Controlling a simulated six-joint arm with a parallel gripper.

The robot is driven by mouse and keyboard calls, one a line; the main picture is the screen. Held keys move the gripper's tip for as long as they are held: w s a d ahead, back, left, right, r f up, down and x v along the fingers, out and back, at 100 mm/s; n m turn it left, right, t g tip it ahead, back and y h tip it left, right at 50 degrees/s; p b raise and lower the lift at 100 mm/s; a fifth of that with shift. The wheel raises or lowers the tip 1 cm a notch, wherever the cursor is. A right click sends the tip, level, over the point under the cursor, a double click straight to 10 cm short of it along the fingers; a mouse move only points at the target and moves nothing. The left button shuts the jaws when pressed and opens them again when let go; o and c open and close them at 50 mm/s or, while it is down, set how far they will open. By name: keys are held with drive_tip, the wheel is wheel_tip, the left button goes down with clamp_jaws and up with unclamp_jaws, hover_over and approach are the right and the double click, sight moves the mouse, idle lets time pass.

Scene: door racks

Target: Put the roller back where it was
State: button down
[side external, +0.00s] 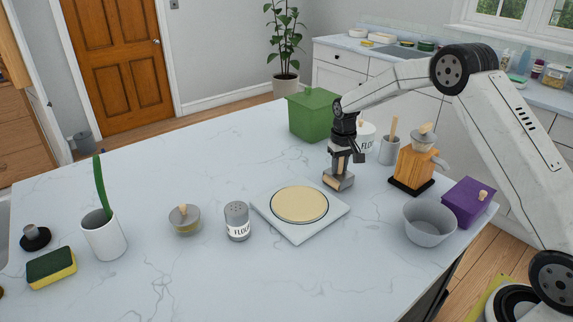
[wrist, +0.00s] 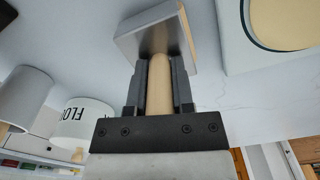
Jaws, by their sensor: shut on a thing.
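The roller (wrist: 153,40) is a hand tool with a pale wooden handle and a boxy grey head. My gripper (wrist: 159,75) is shut on its handle. In the side view my gripper (side external: 341,160) points down with the roller (side external: 338,182) below it, by the right back edge of the white board (side external: 325,224). I cannot tell whether the head touches the counter. A flat round of dough (side external: 300,204) lies on the board, just left of and nearer than the roller. The board (wrist: 234,50) and dough (wrist: 285,22) also show at upper right in the wrist view.
Behind my gripper stand a green box (side external: 313,116), a flour canister (side external: 367,139) and a grey crock (side external: 389,151). A wooden grinder (side external: 416,168), purple box (side external: 467,204) and grey bowl (side external: 430,222) stand right. A flour shaker (side external: 237,222) is left of the board. The left-back counter is clear.

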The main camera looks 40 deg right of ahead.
sight(339, 175)
drive_tip(key=shift+c, duration=2.4)
unclamp_jaws()
drive_tip(key=shift+s+a+f, duration=0.1)
drive_tip(key=shift+s+f, duration=0.15)
drive_tip(key=shift+f, duration=0.25)
drive_tip(key=shift+r, duration=0.1)
wheel_tip(339, 175, up, 14)
drive_tip(key=shift+w+f, duration=0.15)
drive_tip(key=shift+f, duration=0.1)
drive_tip(key=s+a+f+n, duration=0.1)
drive_tip(key=s+a, duration=0.3)
drive_tip(key=s, duration=0.4)
drive_tip(key=s+a+f+n+t, duration=0.1)
drive_tip(key=s+a+f, duration=0.3)
drive_tip(key=s, duration=0.5)
drive_tip(key=s+a+f+n+t, duration=0.1)
drive_tip(key=s+a+f, duration=0.2)
drive_tip(key=s+a, duration=0.2)
drive_tip(key=s, duration=0.3)
drive_tip(key=shift+s, duration=0.25)
